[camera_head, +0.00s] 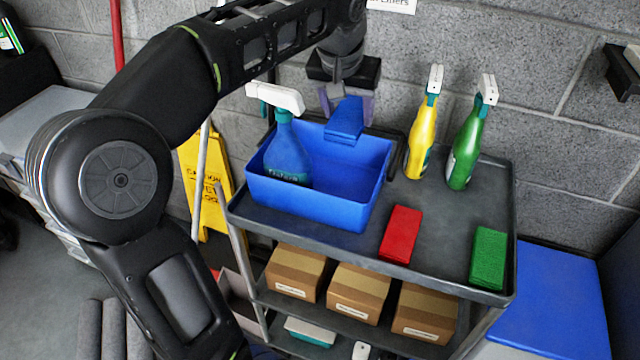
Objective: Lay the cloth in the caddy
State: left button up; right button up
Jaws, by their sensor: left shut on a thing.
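The blue caddy (318,203) stands on the left part of the cart's top shelf. A blue spray bottle (287,155) with a white head stands in its left side. My left gripper (345,104) is above the back right of the caddy, pointing down. It is shut on a folded blue cloth (345,122), which hangs tilted over the caddy's right side. I cannot tell whether the cloth touches the caddy. A red cloth (401,233) and a green cloth (488,258) lie flat on the shelf to the right. My right gripper is not in view.
A yellow spray bottle (420,138) and a green spray bottle (466,150) stand at the back of the grey cart (440,215). Cardboard boxes (357,293) fill the shelf below. A yellow floor sign (207,180) is behind the cart's left side.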

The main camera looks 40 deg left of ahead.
pick_arm(q)
notch_tip(320, 180, down, 14)
jog(key=shift+f, duration=0.1)
dwell(0.4)
jog(key=shift+f, duration=1.9)
jog(key=shift+b, duration=0.3)
jog(key=shift+f, duration=0.2)
jog(key=o, duration=1.1)
jog(key=shift+c, duration=0.2)
jog(key=shift+r, duration=0.1)
